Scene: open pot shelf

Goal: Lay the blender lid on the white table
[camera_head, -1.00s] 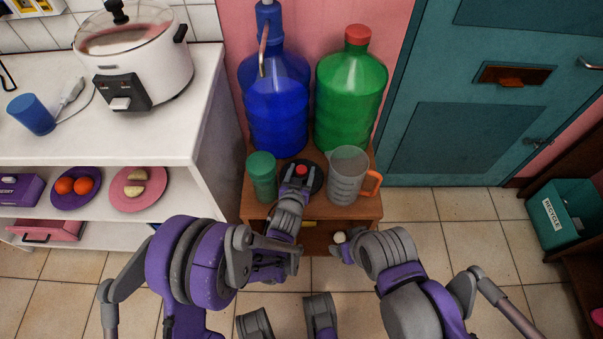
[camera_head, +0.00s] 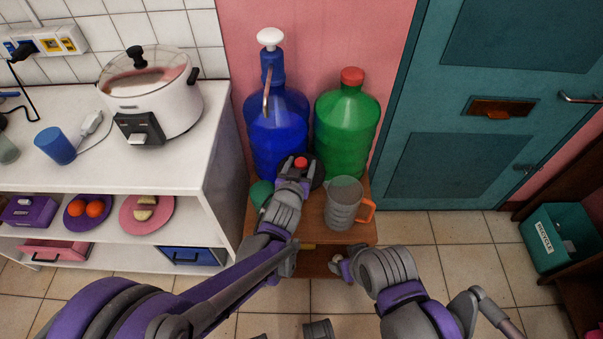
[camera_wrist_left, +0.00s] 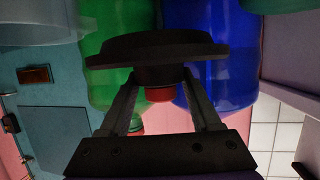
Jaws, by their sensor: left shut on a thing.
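The blender lid is a black disc with a red knob (camera_head: 301,163). My left gripper (camera_head: 294,178) is shut on the lid and holds it raised in front of the blue and green bottles. In the left wrist view the lid (camera_wrist_left: 156,46) sits across the tips of my left gripper's fingers (camera_wrist_left: 161,76), with the red knob between them. The white table (camera_head: 170,166) is to the left, apart from the lid. My right gripper (camera_head: 343,266) is low in front of the wooden cabinet; its jaws are too unclear to read.
A rice cooker (camera_head: 150,95) and a blue cup (camera_head: 55,146) stand on the white table; its front right part is bare. A blue bottle (camera_head: 277,125), green bottle (camera_head: 346,125), clear jug with orange handle (camera_head: 342,203) and partly hidden green cup (camera_head: 262,193) stand on the wooden cabinet (camera_head: 362,232).

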